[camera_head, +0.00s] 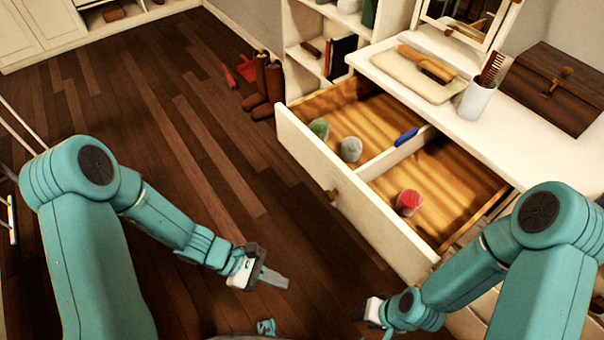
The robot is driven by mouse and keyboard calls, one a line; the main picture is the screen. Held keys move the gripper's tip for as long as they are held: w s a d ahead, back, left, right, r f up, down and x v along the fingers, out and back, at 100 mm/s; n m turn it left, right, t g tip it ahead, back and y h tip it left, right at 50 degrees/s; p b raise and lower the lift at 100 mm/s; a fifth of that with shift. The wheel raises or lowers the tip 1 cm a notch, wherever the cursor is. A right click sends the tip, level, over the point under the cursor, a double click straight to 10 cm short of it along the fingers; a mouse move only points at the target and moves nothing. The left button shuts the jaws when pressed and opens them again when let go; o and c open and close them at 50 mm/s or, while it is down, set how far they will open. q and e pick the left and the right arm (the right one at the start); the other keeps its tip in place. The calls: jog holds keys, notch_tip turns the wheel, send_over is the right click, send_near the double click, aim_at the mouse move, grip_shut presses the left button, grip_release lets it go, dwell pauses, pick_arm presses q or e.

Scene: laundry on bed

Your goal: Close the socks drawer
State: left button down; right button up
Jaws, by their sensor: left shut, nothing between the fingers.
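The socks drawer (345,195) is pulled well out of the white dresser, with a cream front and a round brass knob (331,195). A white divider splits it. A green sock ball (319,128) and a grey one (351,149) lie in the far-left compartment, and a red one (408,202) in the near-right compartment. My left gripper (275,278) is shut and empty, over the floor in front of the drawer, below and left of the knob. My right gripper (362,311) is low, in front of the drawer's near end; its fingers are too small and dark to read.
A blue item (406,137) rests at the divider. The dresser top (520,140) holds a tray with a brush, a cup with a comb (477,100) and a brown box (553,88). Brown boots (268,85) stand beyond the drawer. The wooden floor at left is mostly clear.

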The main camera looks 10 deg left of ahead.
pick_arm(q)
jog(key=w+a+r+n+t+h+b, duration=0.1)
jog(key=w+r+n+t, duration=0.15)
jog(key=w, duration=0.25)
jog(key=w+a+r+n+t+h+b, duration=0.1)
jog(key=w+a+r+n+t+h, duration=0.1)
jog(key=w+n+t, duration=0.3)
jog(key=n+t+y, duration=0.1)
jog(key=n+t, duration=0.2)
jog(key=t, duration=0.3)
send_near(310, 158)
jog(key=b+x, duration=0.1)
jog(key=x, duration=0.5)
jog(key=shift+w, duration=0.15)
jog(key=shift+w+d, duration=0.2)
jog(key=shift+w, duration=0.05)
pick_arm(e)
notch_tip(310, 158, down, 4)
jog(key=shift+f, duration=0.2)
pick_arm(q)
jog(key=shift+d, duration=0.1)
pick_arm(e)
jog(key=shift+d, duration=0.1)
